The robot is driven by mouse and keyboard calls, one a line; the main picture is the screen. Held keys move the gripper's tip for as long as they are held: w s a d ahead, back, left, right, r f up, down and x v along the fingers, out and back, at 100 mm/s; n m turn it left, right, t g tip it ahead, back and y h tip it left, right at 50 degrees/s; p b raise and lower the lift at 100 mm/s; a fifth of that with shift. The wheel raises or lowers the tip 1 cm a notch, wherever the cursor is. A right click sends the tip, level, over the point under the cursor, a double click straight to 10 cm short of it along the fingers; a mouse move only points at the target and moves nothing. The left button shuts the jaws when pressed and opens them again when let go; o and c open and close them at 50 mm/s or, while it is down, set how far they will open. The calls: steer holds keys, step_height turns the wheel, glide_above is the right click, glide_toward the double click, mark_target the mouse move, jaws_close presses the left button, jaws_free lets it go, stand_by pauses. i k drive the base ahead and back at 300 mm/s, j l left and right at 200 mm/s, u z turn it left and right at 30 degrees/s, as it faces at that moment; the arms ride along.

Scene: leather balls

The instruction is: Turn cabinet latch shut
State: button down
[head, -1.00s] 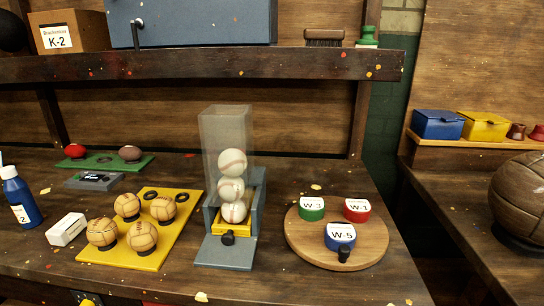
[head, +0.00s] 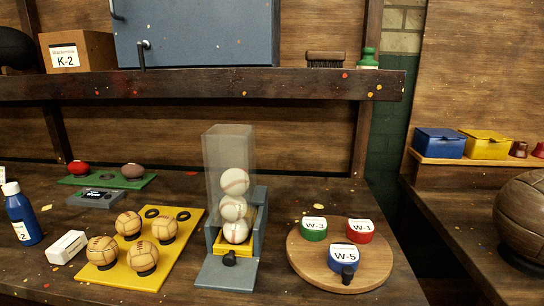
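A blue-grey cabinet (head: 205,33) stands on the shelf at the upper left, its top cut off by the frame. A dark latch handle (head: 142,56) hangs upright at its lower left edge. A second dark handle (head: 117,9) shows higher up on the left, partly cut off. The cabinet front looks flat and closed, but I cannot tell whether the latch is engaged. My gripper is not in view.
The shelf (head: 215,83) also holds a cardboard box (head: 78,51) marked K-2, a brush (head: 326,61) and a green bottle (head: 368,58). Below are a clear tube (head: 230,150) of baseballs, a yellow board (head: 172,262) with balls, and a round wooden tray (head: 306,263) with tins.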

mark_target(142, 58)
steer(key=i+j+u, duration=0.25)
steer(key=i+u, duration=0.15)
steer(key=i+j+u, duration=0.1)
steer(key=i+u, duration=0.35)
steer(key=i+j, duration=0.15)
